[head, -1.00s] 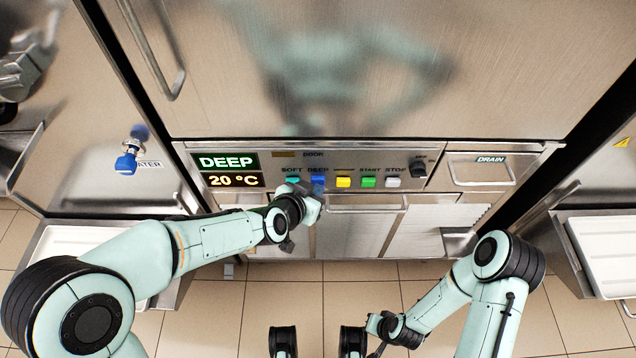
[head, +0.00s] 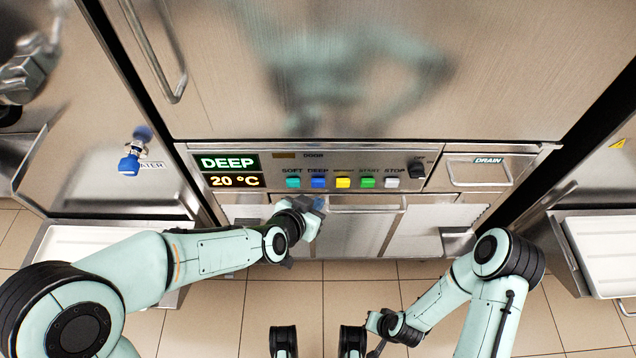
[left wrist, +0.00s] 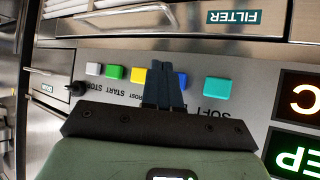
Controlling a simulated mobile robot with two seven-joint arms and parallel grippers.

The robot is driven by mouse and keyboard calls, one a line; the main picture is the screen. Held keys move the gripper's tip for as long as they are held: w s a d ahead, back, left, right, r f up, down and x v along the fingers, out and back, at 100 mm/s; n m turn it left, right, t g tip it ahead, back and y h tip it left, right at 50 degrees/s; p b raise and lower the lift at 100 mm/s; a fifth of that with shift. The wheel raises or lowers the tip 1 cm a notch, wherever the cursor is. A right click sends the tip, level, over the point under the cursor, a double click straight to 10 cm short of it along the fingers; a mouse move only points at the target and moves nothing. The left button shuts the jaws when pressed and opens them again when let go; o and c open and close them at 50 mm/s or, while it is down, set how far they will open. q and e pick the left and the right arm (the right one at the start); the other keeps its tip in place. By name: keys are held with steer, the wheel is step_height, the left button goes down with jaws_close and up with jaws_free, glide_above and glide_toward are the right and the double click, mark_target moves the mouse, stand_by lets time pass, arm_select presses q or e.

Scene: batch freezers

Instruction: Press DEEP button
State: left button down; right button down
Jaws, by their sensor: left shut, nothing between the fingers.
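The blue DEEP button (head: 318,182) sits on the control panel (head: 440,165), between the teal SOFT button (head: 293,183) and the yellow button (head: 343,183). The display (head: 229,163) reads DEEP, with 20 °C below it. My left gripper (head: 319,207) is shut and empty, just below the blue button in the head view and apart from it. In the left wrist view the shut fingers (left wrist: 165,75) partly cover the blue button (left wrist: 181,82). My right gripper (head: 376,347) is low in the head view, too small to read its jaws.
Green START (head: 368,183) and pale STOP (head: 392,183) buttons and a black knob (head: 417,168) lie along the panel. A blue-handled WATER tap (head: 130,165) juts out at the left. A DRAIN drawer (head: 478,170) is at the right. Handles and drawers lie below the panel.

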arm_select(q)
steer(key=s, duration=0.3)
steer(key=shift+s+p, duration=0.2)
steer(key=shift+p, duration=0.1)
arm_select(e)
steer(key=shift+r, duration=0.5)
arm_select(q)
steer(key=shift+f, duration=0.1)
